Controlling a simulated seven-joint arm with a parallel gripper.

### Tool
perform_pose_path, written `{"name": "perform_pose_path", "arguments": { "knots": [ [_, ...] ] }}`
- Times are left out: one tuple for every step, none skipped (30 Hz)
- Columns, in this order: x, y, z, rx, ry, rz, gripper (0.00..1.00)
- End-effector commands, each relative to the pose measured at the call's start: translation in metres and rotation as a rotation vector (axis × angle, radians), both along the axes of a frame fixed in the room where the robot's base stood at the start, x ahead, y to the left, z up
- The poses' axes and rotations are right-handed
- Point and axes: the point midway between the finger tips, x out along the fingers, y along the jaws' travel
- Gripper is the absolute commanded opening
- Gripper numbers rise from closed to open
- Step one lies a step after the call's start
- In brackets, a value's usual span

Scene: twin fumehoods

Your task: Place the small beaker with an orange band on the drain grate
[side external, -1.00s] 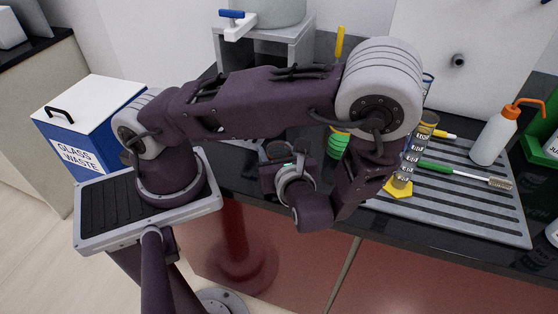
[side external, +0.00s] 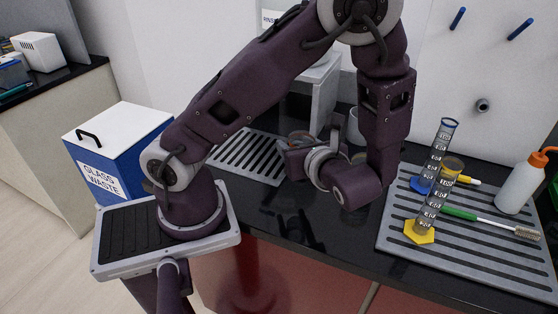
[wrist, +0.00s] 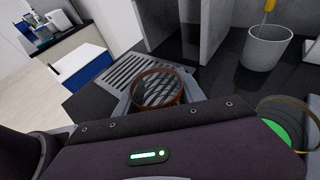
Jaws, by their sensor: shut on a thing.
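The small beaker with an orange band (wrist: 158,88) is held in my gripper; its rim and orange-brown ring show in the wrist view, with slats visible through it. My gripper (side external: 296,146) is shut on it, above the black bench just right of the drain grate. The drain grate (side external: 238,150) is a slotted grey plate set in the bench; in the wrist view the grate (wrist: 130,68) lies beyond and partly behind the beaker. The beaker's lower part is hidden by my gripper, so its height above the bench is unclear.
A grey stand (side external: 323,95) rises behind my gripper. A white cup (wrist: 267,48) and a green-bottomed glass vessel (wrist: 283,132) are to the right in the wrist view. A slotted rack (side external: 475,262) holds measuring cylinders. A glass-waste box (side external: 122,148) is left.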

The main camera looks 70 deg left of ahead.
Motion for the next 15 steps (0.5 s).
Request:
{"name": "perform_pose_path", "arguments": {
  "knots": [
    [0.003,0.022,0.000,-0.002,-0.003,0.082,0.06],
    [0.004,0.036,0.000,-0.003,-0.003,0.128,0.06],
    [0.005,0.055,0.000,-0.004,-0.003,0.189,0.06],
    [0.004,0.069,0.000,-0.005,-0.004,0.235,0.06],
    [0.002,0.084,0.000,-0.005,-0.003,0.282,0.06],
    [-0.001,0.104,0.001,-0.004,-0.004,0.340,0.06],
    [-0.004,0.119,0.002,-0.003,-0.005,0.382,0.06],
    [-0.008,0.132,0.003,-0.002,-0.004,0.422,0.06],
    [-0.014,0.149,0.004,0.000,-0.004,0.469,0.06],
    [-0.019,0.159,0.004,0.002,-0.004,0.500,0.06],
    [-0.023,0.169,0.005,0.003,-0.003,0.526,0.06],
    [-0.028,0.179,0.006,0.005,-0.002,0.556,0.06],
    [-0.031,0.184,0.007,0.006,-0.001,0.572,0.06],
    [-0.034,0.189,0.007,0.006,-0.001,0.585,0.06],
    [-0.036,0.193,0.004,0.007,0.002,0.596,0.06]
  ]
}}
